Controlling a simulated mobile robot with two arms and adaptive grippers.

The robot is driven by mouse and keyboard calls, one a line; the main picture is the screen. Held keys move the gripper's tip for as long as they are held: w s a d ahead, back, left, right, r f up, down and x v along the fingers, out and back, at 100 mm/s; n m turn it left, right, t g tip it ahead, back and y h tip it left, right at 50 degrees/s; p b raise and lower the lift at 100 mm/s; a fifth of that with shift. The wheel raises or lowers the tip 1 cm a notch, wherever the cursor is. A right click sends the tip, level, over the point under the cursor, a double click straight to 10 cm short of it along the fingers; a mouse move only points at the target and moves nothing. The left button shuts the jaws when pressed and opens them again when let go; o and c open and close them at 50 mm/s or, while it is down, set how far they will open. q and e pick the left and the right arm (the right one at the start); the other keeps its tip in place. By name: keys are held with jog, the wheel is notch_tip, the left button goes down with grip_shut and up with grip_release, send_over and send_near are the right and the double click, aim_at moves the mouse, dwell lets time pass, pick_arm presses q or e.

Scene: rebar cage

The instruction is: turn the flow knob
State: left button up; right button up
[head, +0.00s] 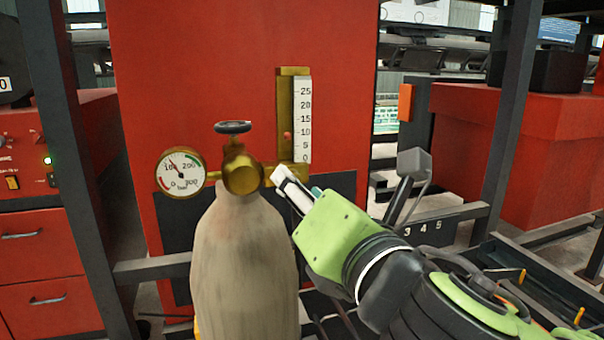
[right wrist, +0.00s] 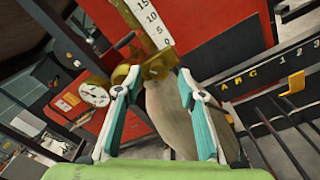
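A tan gas cylinder (head: 245,265) stands upright with a brass valve body (head: 243,175) and a dark handwheel (head: 232,127) on top. A brass flow meter with a white scale (head: 302,120) stands to the right of the valve, with a small red ball beside its scale. My right gripper (head: 284,178) is at the meter's base and covers part of it. I cannot clearly pick out the flow knob. In the right wrist view my right gripper (right wrist: 157,76) is open, with brass fittings (right wrist: 157,62) just beyond its fingertips; contact is unclear. My left gripper is out of view.
A round pressure gauge (head: 181,173) sits left of the valve. A red panel (head: 200,60) stands behind the cylinder. Dark metal posts (head: 515,100) and red cabinets (head: 45,250) flank the area. A dark lever (head: 408,175) stands to the right of the gripper.

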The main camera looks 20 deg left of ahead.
jog(key=shift+x, duration=0.9)
jog(key=shift+c, duration=0.4)
grip_shut()
